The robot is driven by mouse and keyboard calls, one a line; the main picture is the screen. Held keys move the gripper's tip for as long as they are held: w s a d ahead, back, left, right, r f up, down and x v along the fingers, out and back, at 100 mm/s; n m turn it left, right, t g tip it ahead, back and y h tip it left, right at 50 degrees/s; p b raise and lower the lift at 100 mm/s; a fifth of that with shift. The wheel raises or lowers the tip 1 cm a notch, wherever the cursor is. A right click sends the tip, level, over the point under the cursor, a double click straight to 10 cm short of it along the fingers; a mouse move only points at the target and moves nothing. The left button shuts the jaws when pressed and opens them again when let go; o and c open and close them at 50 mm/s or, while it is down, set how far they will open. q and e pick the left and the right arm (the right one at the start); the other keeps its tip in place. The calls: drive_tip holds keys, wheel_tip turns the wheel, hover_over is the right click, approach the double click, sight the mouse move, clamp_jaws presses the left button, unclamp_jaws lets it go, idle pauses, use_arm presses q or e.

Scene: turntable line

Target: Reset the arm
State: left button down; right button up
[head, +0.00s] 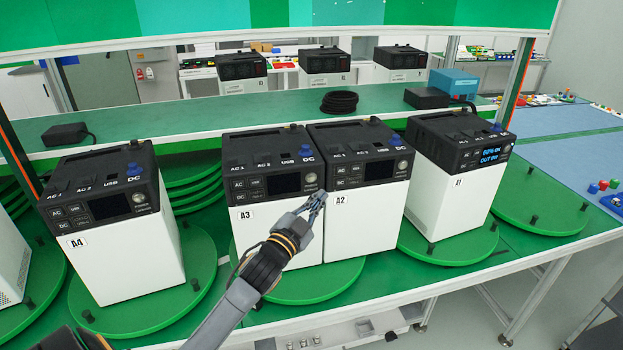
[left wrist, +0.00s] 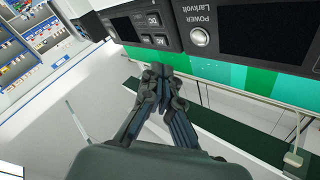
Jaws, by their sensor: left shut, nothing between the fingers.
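My left gripper (head: 314,203) reaches in from the bottom of the head view. Its fingers are shut and empty, in front of the white box units A3 (head: 268,232) and A2 (head: 362,222). In the left wrist view the gripper (left wrist: 158,72) points at the dark front panel of a unit with a round POWER button (left wrist: 199,37). I cannot tell whether the fingertips touch a unit. My right gripper is not in view.
Unit A4 (head: 125,245) stands on a green turntable (head: 200,258) at the left. A unit with a lit blue display (head: 450,196) stands on another turntable at the right. A black cable coil (head: 339,102) and a blue box (head: 453,82) lie on the green shelf (head: 290,106) behind.

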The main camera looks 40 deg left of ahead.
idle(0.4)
use_arm(q)
drive_tip(key=s+d+f+n+g, duration=0.2)
drive_tip(key=s+d+f+g, duration=0.2)
drive_tip(key=s+f, duration=0.3)
drive_tip(key=s+d+f+n+g, duration=0.1)
drive_tip(key=s+d+f+g, duration=0.35)
drive_tip(key=f, duration=0.45)
drive_tip(key=s+d+f+n+g+h, duration=0.1)
drive_tip(key=s+d+f+g, duration=0.25)
drive_tip(key=s, duration=0.75)
drive_tip(key=s+d+f+n+g+h, duration=0.15)
drive_tip(key=s+d+g, duration=0.25)
drive_tip(key=s, duration=0.6)
wheel_tip(320, 180, down, 29)
drive_tip(key=s+m+g+b, duration=0.1)
drive_tip(key=b, duration=0.2)
drive_tip(key=s+a+f+g+y+b, duration=0.1)
drive_tip(key=s+a+f+b, duration=0.1)
drive_tip(key=s+f, duration=1.5)
wheel_tip(320, 180, down, 2)
drive_tip(key=shift+a+f+g, duration=0.1)
drive_tip(key=shift+a+g, duration=0.2)
drive_tip(key=shift+a, duration=0.15)
